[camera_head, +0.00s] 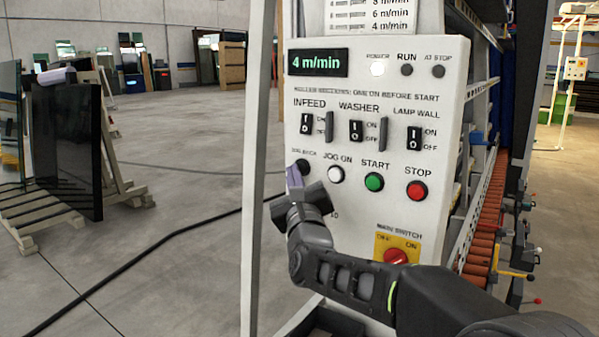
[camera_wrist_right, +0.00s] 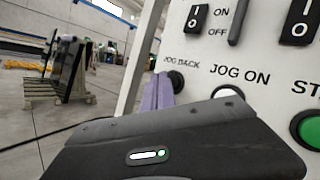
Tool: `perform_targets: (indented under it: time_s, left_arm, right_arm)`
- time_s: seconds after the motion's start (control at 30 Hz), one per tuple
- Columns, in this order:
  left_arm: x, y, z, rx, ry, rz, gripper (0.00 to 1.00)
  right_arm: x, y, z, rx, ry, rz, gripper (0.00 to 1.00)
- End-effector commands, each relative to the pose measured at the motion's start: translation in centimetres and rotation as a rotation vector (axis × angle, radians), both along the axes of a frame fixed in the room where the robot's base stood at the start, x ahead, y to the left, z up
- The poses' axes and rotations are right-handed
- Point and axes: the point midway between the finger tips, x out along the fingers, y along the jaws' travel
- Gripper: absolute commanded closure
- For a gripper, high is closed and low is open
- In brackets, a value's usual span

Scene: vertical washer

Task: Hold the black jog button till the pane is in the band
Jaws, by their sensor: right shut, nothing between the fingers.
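The black jog button (camera_head: 303,165), labelled JOG BACK, is on the white control panel (camera_head: 350,215), left of the white JOG ON button (camera_head: 335,174). It also shows in the right wrist view (camera_wrist_right: 178,82), partly behind the purple fingers. My right gripper (camera_head: 294,176) is shut and empty, its fingertips (camera_wrist_right: 162,84) at the black button's left edge. I cannot tell whether they touch or press it. No pane inside the washer and no band can be made out in either view. My left gripper is not in view.
The panel also has a green START button (camera_head: 374,182), a red STOP button (camera_head: 417,191) and a red main switch (camera_head: 396,257). Its display (camera_head: 319,62) reads 4 m/min; the power lamp (camera_head: 377,69) is lit. An orange roller conveyor (camera_head: 486,220) runs at right.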

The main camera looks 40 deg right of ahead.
Motion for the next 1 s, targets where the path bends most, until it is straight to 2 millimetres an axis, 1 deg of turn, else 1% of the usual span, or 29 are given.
perform_targets:
  time_s: [0.03,0.13,0.57,0.67,1.0]
  left_arm:
    - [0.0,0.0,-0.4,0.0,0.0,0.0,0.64]
    - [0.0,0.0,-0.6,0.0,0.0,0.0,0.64]
    - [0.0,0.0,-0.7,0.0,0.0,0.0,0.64]
    - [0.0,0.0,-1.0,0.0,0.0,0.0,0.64]
    - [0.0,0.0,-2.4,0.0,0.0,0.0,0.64]
  right_arm:
    - [-0.1,0.3,-0.2,0.0,-0.001,0.001,1.0]
    - [-0.2,0.7,-0.1,-0.001,-0.001,0.002,1.0]
    - [-0.3,1.0,0.0,-0.001,0.0,0.002,1.0]
    - [-0.4,1.5,-0.1,0.0,0.0,0.004,1.0]
    - [-1.3,4.7,-0.1,-0.001,-0.002,0.006,1.0]
